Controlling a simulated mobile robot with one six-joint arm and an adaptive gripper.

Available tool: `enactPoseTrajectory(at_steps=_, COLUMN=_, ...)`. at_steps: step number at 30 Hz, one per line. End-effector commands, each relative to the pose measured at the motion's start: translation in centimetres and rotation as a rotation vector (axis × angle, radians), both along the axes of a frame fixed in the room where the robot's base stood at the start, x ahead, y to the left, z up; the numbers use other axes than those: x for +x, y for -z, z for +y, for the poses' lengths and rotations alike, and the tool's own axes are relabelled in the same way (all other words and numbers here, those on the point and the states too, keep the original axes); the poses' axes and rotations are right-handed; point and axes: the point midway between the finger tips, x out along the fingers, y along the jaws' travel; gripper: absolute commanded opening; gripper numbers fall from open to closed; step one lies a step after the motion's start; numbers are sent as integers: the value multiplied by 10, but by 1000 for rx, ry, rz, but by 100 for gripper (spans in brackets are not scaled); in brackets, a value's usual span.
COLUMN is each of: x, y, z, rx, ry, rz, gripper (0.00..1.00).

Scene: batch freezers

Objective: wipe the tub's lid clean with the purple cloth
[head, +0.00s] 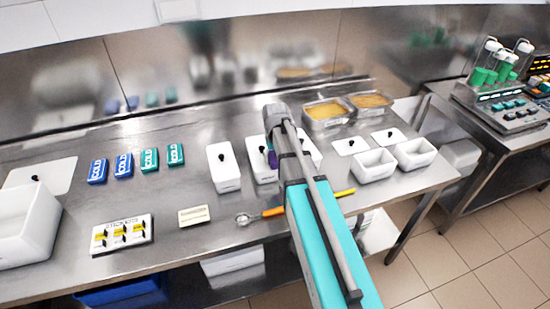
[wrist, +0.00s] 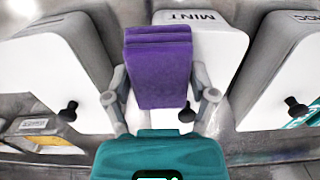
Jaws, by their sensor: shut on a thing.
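My gripper (wrist: 160,92) is shut on the folded purple cloth (wrist: 158,55), which sits between its two fingers. The cloth is over the white lid of the tub marked MINT (wrist: 219,48); I cannot tell whether it touches the lid. The cloth hides the middle of the lid, and a black knob shows just below the cloth. In the head view my arm covers much of the middle tub (head: 256,158), and only a sliver of purple cloth (head: 272,159) shows beside the gripper. I see no clear smear on the visible part of the lid.
White tubs stand close on both sides, one at left (head: 223,172) and one at right (head: 313,152). Blue and teal cold packs (head: 123,165) lie further left. An orange-handled scoop (head: 273,212) lies in front. Steel pans (head: 327,115) and open white bins (head: 374,165) are at right.

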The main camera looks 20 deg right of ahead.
Motion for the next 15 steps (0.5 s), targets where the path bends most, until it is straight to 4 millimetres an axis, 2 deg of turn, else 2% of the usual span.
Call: enactPoseTrajectory(at_steps=15, x=0, y=-39, z=0, rx=0, ry=0, rz=0, gripper=35)
